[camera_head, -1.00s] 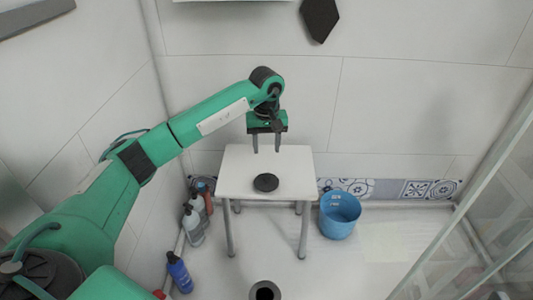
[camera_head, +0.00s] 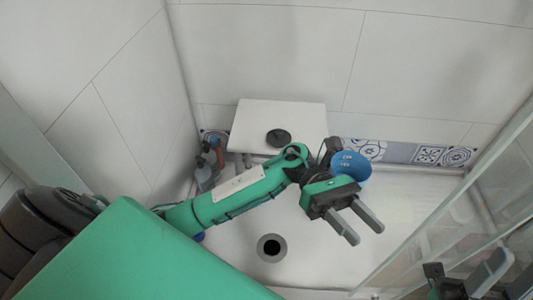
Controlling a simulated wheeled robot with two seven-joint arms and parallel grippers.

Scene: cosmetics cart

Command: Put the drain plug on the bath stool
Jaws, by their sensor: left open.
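The drain plug (camera_head: 278,138), a dark round disc, lies flat on the white top of the bath stool (camera_head: 255,119) near its front edge. My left gripper (camera_head: 367,235) is open and empty, below and to the right of the stool in the picture, with its two grey fingers apart and pointing to the lower right. It is clear of the plug. My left forearm hides the stool's lower part. Part of my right gripper (camera_head: 490,275) shows in the lower right corner, cut off by the frame, so its opening is unclear.
A blue bucket (camera_head: 350,167) stands right of the stool, partly behind my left wrist. Several bottles (camera_head: 204,173) stand left of the stool. A round drain hole (camera_head: 271,248) is in the white floor. A glass panel (camera_head: 455,215) bounds the right side.

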